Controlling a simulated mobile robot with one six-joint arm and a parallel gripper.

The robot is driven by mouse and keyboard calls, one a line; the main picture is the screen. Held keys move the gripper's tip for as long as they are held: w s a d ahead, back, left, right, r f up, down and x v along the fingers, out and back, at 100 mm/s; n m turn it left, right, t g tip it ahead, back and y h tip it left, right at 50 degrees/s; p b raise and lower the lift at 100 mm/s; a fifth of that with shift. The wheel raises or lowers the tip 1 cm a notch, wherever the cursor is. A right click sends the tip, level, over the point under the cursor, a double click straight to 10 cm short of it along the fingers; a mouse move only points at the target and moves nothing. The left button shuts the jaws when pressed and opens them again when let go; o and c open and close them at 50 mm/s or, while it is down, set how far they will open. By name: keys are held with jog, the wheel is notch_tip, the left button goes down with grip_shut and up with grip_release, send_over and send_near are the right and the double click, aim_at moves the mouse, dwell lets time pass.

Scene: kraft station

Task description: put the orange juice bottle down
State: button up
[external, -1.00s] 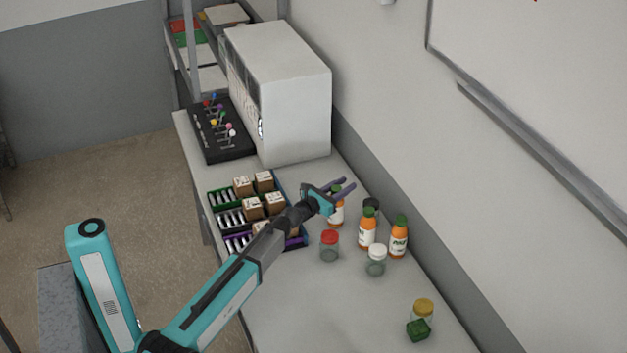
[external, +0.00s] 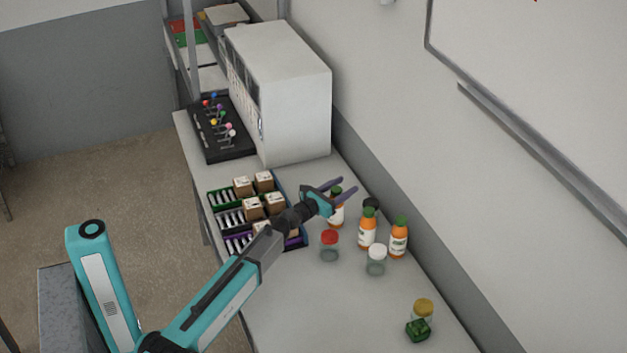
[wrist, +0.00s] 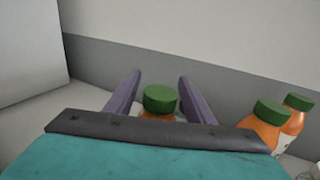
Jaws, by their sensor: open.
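An orange juice bottle (external: 336,215) with a green cap stands on the counter, partly hidden behind my gripper (external: 346,187) in the external view. In the wrist view its green cap (wrist: 160,99) shows between the two purple fingers of my gripper (wrist: 160,85). The fingers are spread, with a gap on each side of the cap. The bottle's lower part is hidden by my gripper's body. Two more orange bottles with green caps, a nearer one (external: 367,229) and a right one (external: 398,238), stand to the right.
A rack with small boxes (external: 252,207) is to the left, a large white cabinet (external: 295,95) behind. A yellow-lidded jar (external: 423,309) and green cube (external: 418,330) are in front.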

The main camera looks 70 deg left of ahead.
aim_at(332, 192)
jog(key=shift+b+v, duration=0.7)
jog(key=shift+v, duration=2.85)
jog(key=shift+o, duration=0.4)
jog(key=shift+s+d+r+n+y+p, duration=0.2)
jog(key=shift+s+d, duration=0.25)
jog(key=shift+s, duration=0.35)
jog(key=shift+s+d+r+n+y+p, duration=0.15)
jog(key=shift+s+d, duration=0.25)
jog(key=shift+s, duration=0.4)
jog(key=shift+w+a, duration=0.1)
jog(key=shift+w+a, duration=0.25)
jog(key=shift+w, duration=0.25)
jog(key=shift+p+x, duration=0.5)
jog(key=shift+x, duration=2.6)
jog(key=shift+f, duration=0.15)
